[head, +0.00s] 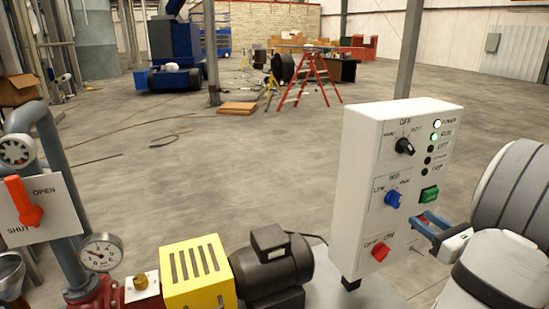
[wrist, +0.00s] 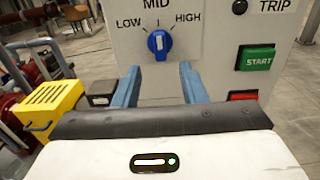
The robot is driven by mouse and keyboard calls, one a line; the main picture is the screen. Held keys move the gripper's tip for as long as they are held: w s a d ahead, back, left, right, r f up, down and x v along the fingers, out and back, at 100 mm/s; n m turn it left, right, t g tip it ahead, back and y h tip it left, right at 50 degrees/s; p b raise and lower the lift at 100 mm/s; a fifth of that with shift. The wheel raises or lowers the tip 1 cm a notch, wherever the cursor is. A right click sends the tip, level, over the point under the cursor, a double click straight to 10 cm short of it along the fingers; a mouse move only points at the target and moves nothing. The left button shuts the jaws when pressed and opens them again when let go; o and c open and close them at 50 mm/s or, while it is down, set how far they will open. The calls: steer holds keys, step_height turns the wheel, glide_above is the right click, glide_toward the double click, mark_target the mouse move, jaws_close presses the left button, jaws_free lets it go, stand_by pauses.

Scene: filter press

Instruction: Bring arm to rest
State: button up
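My gripper (head: 432,224) is at the lower right of the white control box (head: 365,190), in front of its face. In the wrist view its two blue fingers (wrist: 160,75) stand apart with nothing between them, so it is open and empty. Beyond the fingertips is the blue speed knob (wrist: 159,42), its white mark upright towards MID; it also shows in the head view (head: 392,199). The green START button (wrist: 256,58) and a red button (wrist: 243,96) lie right of the fingers. The red button is partly hidden. Whether a fingertip touches the box, I cannot tell.
A yellow guard (head: 197,272) and dark motor (head: 270,262) stand left of the box. A pipe with a red lever (head: 24,203) and a gauge (head: 101,252) is at far left. The POWER and RUN lamps (head: 435,136) are lit. Open floor lies behind.

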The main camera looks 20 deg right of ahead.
steer(key=w+a+f+n+g+y, duration=0.1)
steer(key=w+a+n+g+y, duration=0.2)
steer(key=a, duration=0.5)
steer(key=a+n+g+y, duration=0.2)
steer(key=a+n+g, duration=0.1)
steer(key=a+n, duration=0.3)
steer(key=w+a+f+n+g+y, duration=0.1)
steer(key=w+a+n+g+y, duration=0.15)
steer(key=a, duration=0.65)
steer(key=s+a+n+g+h, duration=0.3)
steer(key=a+n, duration=0.4)
steer(key=n, duration=0.4)
steer(key=s+a+f+n+g+h, duration=0.1)
steer(key=s+a+n+g+h, duration=0.2)
steer(key=n, duration=0.9)
steer(key=s+a+h, duration=0.3)
steer(key=s+a, duration=0.1)
steer(key=s, duration=0.1)
steer(key=shift+s+a+f, duration=0.2)
steer(key=shift+s+a, duration=0.05)
steer(key=shift+a, duration=0.1)
steer(key=shift+n, duration=0.25)
